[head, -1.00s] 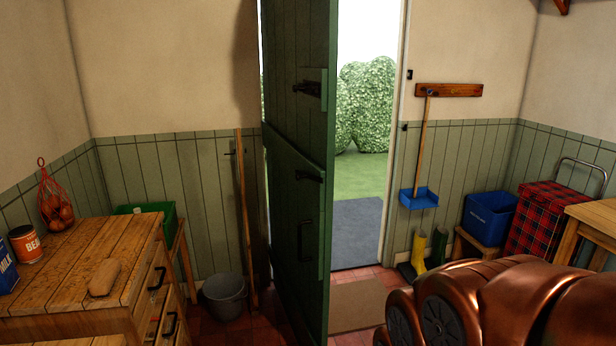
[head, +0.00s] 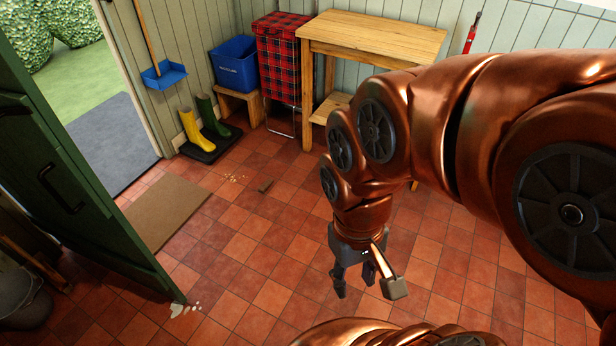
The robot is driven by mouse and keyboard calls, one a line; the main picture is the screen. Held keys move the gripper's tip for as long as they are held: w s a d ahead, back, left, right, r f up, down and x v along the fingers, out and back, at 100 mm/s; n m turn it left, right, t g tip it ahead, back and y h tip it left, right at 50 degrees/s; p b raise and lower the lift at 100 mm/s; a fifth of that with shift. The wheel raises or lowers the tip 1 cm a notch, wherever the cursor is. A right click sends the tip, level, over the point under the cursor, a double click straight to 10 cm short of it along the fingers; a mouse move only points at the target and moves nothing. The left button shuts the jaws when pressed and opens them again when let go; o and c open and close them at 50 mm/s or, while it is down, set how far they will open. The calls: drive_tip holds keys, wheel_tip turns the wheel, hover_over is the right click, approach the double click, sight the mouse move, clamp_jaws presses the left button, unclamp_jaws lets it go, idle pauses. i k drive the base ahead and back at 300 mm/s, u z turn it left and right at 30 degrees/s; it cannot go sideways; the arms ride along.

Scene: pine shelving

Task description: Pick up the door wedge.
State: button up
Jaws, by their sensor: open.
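My gripper (head: 354,283) hangs from my copper-coloured arm, pointing down over the floor. It is open and empty, well apart from the wedge, to the right of it and nearer to me. Nothing covers the wedge.
The green door (head: 75,180) stands open at left, with small whitish pieces (head: 186,309) by its bottom corner. Pale crumbs (head: 236,178) lie beside the wedge. A brown mat (head: 166,210), boots (head: 190,128) and wooden table (head: 375,38) surround a mostly clear floor.

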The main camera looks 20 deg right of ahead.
sight(263, 189)
drive_tip(key=u, duration=0.3)
drive_tip(key=i, duration=2)
drive_tip(key=u, duration=0.45)
